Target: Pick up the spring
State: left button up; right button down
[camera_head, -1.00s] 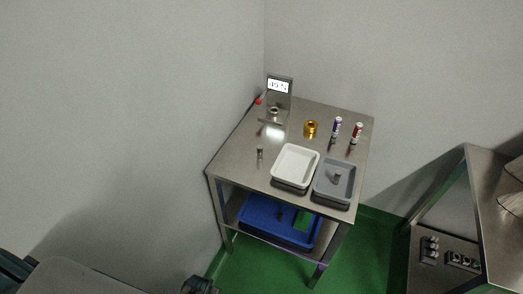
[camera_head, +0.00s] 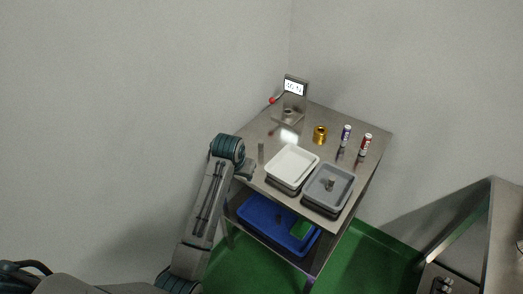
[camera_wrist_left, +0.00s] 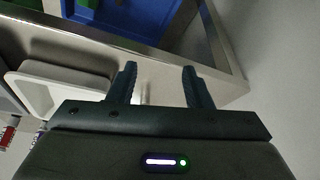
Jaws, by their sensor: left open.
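A small upright grey metal cylinder (camera_head: 261,152), which may be the spring, stands on the steel table left of the white tray. Its coils are too small to make out. In the left wrist view a slim pale upright shape (camera_wrist_left: 146,93) shows between the fingers, partly hidden by the gripper body. My right gripper is not in view.
A white tray (camera_head: 273,181) and a grey tray (camera_head: 350,177) with a small part (camera_head: 331,183) sit at the table's front. A blue bin (camera_head: 252,212) is on the lower shelf.

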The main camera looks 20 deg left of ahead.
pick_arm(q)
jog(key=w+r, duration=0.2)
jog(key=w, duration=0.3)
jog(key=shift+d+r, duration=0.1)
jog(key=shift+r, duration=0.3)
send_near(260, 142)
jog(key=x, duration=0.6)
jog(key=shift+d+p, duration=0.15)
jog(key=shift+p, duration=0.25)
jog(key=shift+w+f, duration=0.15)
jog(key=shift+f, duration=0.25)
jog(key=p+x, duration=0.1)
jog(key=x, duration=0.2)
jog(key=shift+f, duration=0.2)
jog(key=shift+w+f, duration=0.2)
jog(key=shift+f, duration=0.25)
jog(key=shift+c, duration=1.2)
jog(key=c, duration=0.7)
grip_shut()
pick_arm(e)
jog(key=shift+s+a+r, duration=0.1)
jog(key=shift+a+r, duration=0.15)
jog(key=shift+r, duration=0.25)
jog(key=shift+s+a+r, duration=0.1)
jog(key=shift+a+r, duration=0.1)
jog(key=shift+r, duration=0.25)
